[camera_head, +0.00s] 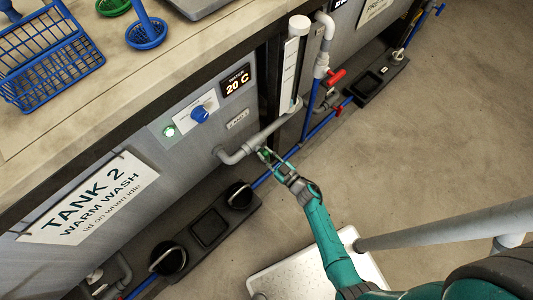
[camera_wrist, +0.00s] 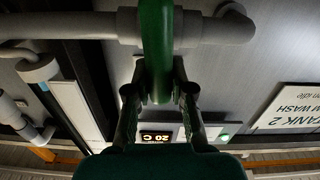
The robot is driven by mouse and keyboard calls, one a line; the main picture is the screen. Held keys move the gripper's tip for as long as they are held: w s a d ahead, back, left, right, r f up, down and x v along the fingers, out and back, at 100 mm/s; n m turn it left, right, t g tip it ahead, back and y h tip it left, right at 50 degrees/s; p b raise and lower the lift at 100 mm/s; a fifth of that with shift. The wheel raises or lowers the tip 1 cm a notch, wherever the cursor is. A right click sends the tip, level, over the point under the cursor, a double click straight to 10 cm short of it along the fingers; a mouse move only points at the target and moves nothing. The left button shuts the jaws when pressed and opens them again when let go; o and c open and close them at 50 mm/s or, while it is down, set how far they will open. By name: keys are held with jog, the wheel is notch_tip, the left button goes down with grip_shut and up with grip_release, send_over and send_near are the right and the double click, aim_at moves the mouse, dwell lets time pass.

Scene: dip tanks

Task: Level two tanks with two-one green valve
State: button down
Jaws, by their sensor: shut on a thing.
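The green valve handle (camera_wrist: 157,45) hangs from the grey cross pipe (camera_wrist: 70,26) in the wrist view. In the head view only a small green part of it (camera_head: 264,154) shows by the pipe (camera_head: 262,138) low on Tank 2's front. My gripper (camera_head: 270,157) is at the handle, with its fingers on either side; in the wrist view the fingers (camera_wrist: 160,92) are shut on it. Tank 2 bears a white sign (camera_head: 90,200). A white upright sight tube (camera_head: 292,65) stands at the pipe's right end. Its level is too small to read.
Two red valve handles (camera_head: 336,77) (camera_head: 338,110) sit right of the sight tube. A blue pipe (camera_head: 262,180) runs low along the tanks. The floor at right (camera_head: 440,130) is clear.

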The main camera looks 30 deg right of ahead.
jog(key=n, duration=0.2)
jog(key=a+n, duration=0.1)
jog(key=n, duration=0.1)
jog(key=shift+s+f, duration=0.1)
jog(key=shift+f, duration=0.05)
jog(key=n, duration=0.3)
jog(key=f+n, duration=0.1)
jog(key=n, duration=0.2)
jog(key=a+n, duration=0.1)
jog(key=n, duration=0.2)
jog(key=shift+s+f, duration=0.25)
jog(key=shift+a+f+n, duration=0.1)
jog(key=shift+f+n, duration=0.1)
jog(key=shift+n, duration=0.75)
jog(key=shift+f+n, duration=0.15)
jog(key=shift+n, duration=0.8)
jog(key=c, duration=1)
grip_release()
jog(key=v, duration=1.2)
